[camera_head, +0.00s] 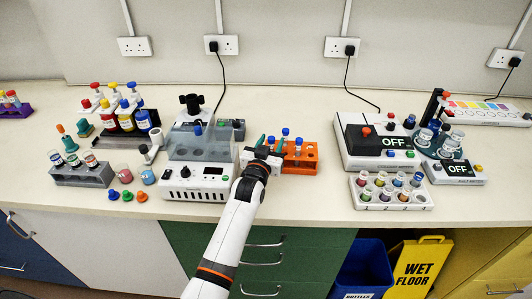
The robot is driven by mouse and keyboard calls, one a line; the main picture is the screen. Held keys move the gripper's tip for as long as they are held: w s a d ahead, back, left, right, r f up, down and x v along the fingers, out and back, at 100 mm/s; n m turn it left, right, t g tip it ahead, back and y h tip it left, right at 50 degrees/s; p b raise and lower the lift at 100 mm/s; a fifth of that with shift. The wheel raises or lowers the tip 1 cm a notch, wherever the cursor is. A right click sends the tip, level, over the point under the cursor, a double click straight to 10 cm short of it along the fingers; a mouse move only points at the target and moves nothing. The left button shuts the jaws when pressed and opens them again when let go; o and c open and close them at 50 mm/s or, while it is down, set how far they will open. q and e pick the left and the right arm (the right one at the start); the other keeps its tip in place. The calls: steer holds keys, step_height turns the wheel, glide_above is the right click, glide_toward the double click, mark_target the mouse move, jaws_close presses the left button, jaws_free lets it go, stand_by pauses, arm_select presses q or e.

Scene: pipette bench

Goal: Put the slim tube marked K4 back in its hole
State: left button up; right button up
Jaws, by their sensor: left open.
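My left gripper (270,145) reaches in from the bottom to the left end of the orange rack (300,162). Its dark teal fingers are apart, and a blue-capped slim tube (271,141) shows between them. I cannot tell whether they touch it. Two more blue-capped tubes, one at the back (285,132) and one to the right (298,142), stand in the rack. Another blue cap (197,130) shows at the clear-covered white machine (196,182). No K4 marking is readable, and my gripper hides the rack's left part. My right gripper is not in view.
The white machine stands close to the left of my gripper. A grey rack of vials (83,176) and colored bottles (125,118) stand further left. A white device reading OFF (378,140) and a vial tray (391,202) stand right. Bare bench lies right of the orange rack.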

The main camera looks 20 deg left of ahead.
arm_select(q)
steer(key=s+b, duration=0.1)
steer(key=s, duration=1)
steer(key=shift+s+d, duration=0.15)
steer(key=shift+s, duration=0.15)
